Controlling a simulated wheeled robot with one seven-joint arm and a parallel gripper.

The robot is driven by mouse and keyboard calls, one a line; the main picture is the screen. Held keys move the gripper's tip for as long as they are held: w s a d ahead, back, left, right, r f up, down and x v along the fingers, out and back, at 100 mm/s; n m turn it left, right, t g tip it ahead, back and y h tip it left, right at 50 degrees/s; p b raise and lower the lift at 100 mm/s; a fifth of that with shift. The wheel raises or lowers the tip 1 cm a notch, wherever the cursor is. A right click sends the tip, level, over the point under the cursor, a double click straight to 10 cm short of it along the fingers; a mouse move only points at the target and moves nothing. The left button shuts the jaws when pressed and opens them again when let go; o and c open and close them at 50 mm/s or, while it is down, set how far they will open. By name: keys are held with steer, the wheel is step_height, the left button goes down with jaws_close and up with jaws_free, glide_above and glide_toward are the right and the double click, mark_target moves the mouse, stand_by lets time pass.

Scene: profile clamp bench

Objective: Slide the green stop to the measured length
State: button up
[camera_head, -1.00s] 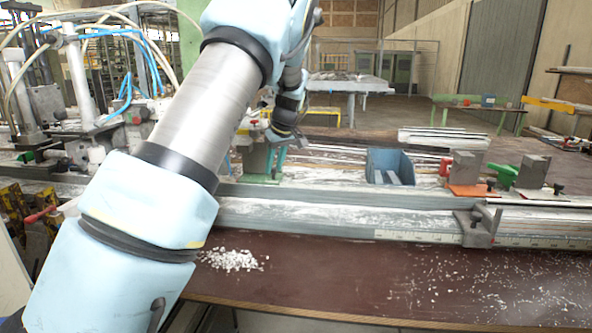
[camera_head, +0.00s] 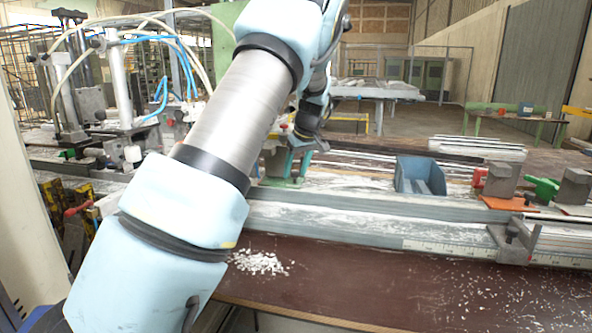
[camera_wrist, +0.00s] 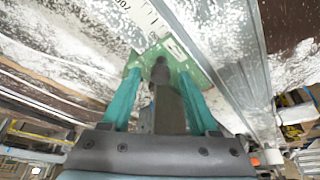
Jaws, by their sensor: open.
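The green stop (camera_head: 279,182) sits on the long grey rail in the head view, partly hidden behind my arm and fingers. In the wrist view its green plate (camera_wrist: 188,69) carries an upright grey block and a dark knob. My gripper (camera_wrist: 160,85) is open, with one teal finger on each side of the block. I cannot tell whether the fingers touch it. In the head view my gripper (camera_head: 297,165) is low over the stop. A pale measuring scale (camera_head: 440,248) runs along the rail's front, and a printed strip (camera_wrist: 143,12) shows beside the stop.
A blue open box (camera_head: 420,178) stands right of the stop. Farther right are an orange-based block (camera_head: 505,201), a green-handled clamp (camera_head: 543,188) and a grey metal clamp (camera_head: 513,243) on the rail. White chips (camera_head: 258,262) lie on the brown bench.

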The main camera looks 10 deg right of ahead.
steer(key=shift+r, duration=0.1)
steer(key=b+v, duration=0.2)
steer(key=v, duration=0.8)
steer(key=shift+r, duration=0.3)
steer(key=s+a+f+m+g+h, duration=0.1)
steer(key=s+a+f, duration=0.3)
steer(key=a, duration=0.4)
steer(key=s+a+f+m+g, duration=0.1)
steer(key=s+a+f, duration=0.35)
steer(key=a, duration=0.25)
steer(key=s+a+f+m, duration=0.1)
steer(key=s+a+f, duration=0.3)
steer(key=s, duration=0.4)
steer(key=s+a+f+m, duration=0.2)
steer(key=s+a+f, duration=0.2)
steer(key=s, duration=0.5)
steer(key=shift+s+a+g+h, duration=0.35)
steer(key=shift+a+g+h, duration=0.05)
steer(key=shift+r, duration=0.1)
